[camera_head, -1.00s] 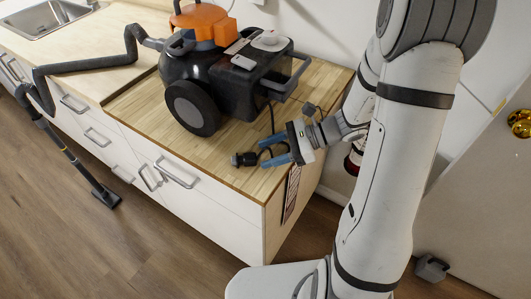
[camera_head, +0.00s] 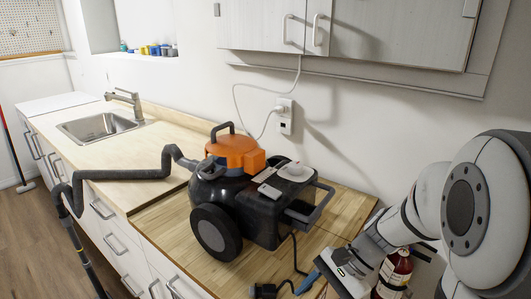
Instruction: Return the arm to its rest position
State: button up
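My arm enters at the right edge and reaches down and left to the front right of the worktop. My gripper (camera_head: 308,283) is at the bottom edge of the view, pointing down-left. One blue finger shows; the other is hidden or cut off, so I cannot tell its opening. A black plug (camera_head: 264,290) on a dark cord lies on the wooden worktop just left of the finger, apart from it as far as I can see.
A black and orange vacuum cleaner (camera_head: 262,217) stands on the wooden worktop (camera_head: 163,222), left of my gripper. A red extinguisher (camera_head: 394,274) is close beside my arm. A wall outlet (camera_head: 284,116) and wall cabinets (camera_head: 395,30) are behind. A sink (camera_head: 100,127) is at left.

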jog(key=s+d+r+n+t+h, duration=0.4)
jog(key=r+n+h, duration=0.2)
jog(key=n, duration=0.4)
jog(key=shift+d+n+t+h, duration=0.3)
jog(key=shift+d+t+h, duration=0.1)
jog(key=shift+h, duration=0.5)
jog(key=shift+s+f, duration=0.1)
jog(key=shift+c, duration=0.5)
